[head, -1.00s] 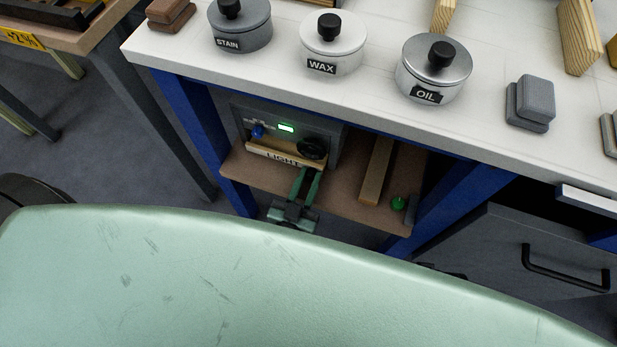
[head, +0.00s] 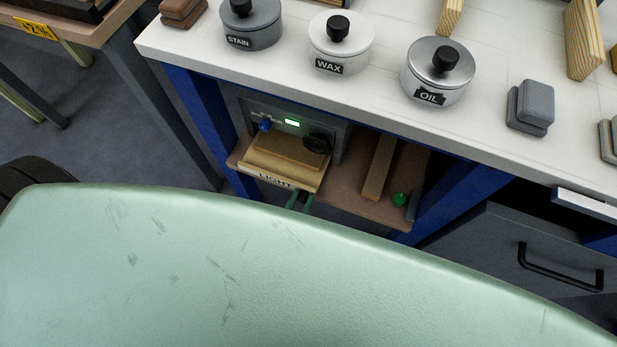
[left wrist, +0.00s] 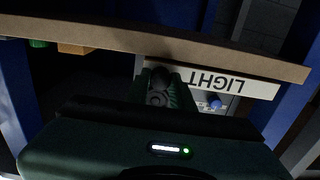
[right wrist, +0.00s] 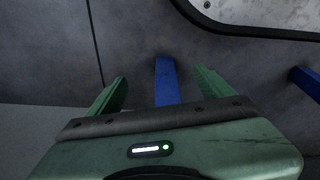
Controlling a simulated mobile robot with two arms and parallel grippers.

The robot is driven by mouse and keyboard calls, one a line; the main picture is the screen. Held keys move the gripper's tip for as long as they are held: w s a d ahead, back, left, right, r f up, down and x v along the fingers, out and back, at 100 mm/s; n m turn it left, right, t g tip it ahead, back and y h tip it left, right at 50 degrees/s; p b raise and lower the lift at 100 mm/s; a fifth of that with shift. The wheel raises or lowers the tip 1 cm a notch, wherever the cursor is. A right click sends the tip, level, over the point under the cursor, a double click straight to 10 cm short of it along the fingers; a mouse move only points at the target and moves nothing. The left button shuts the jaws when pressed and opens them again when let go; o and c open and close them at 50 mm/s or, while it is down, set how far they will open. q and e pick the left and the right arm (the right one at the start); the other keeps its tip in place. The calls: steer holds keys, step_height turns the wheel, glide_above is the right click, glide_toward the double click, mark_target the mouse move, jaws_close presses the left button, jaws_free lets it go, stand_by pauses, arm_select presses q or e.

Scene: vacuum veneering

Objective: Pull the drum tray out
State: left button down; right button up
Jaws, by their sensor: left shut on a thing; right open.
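The drum tray is a pale wooden tray (head: 285,158) with a LIGHT label on its front. In the head view it stands out from the grey unit (head: 335,120) on the lower shelf. The left wrist view shows its label upside down (left wrist: 232,82). My left gripper (head: 299,201) is at the front of the tray, shut on it. My base hides most of that arm. In the left wrist view its fingers (left wrist: 165,88) are close together at the label's edge; the exact grip is dark. My right gripper (right wrist: 161,76) is open and empty, far from the tray.
The shelf (head: 350,200) also holds a wooden strip (head: 379,168) and a green knob-like thing (head: 400,199). Blue bench legs (head: 202,120) flank it. STAIN, WAX and OIL pots (head: 342,45) stand on the white bench top. A grey drawer (head: 500,235) is at right.

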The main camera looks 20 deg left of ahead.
arm_select(q)
steer(key=shift+s, duration=0.65)
arm_select(e)
steer(key=shift+s+f, duration=0.2)
steer(key=shift+f, duration=0.15)
arm_select(q)
steer(key=c, duration=1.2)
jaws_free()
steer(key=shift+c, duration=0.2)
steer(key=s, duration=0.7)
steer(key=shift+s+a, duration=0.15)
steer(key=shift+s, duration=0.2)
arm_select(e)
steer(key=shift+s+f, duration=0.1)
steer(key=shift+f, duration=0.05)
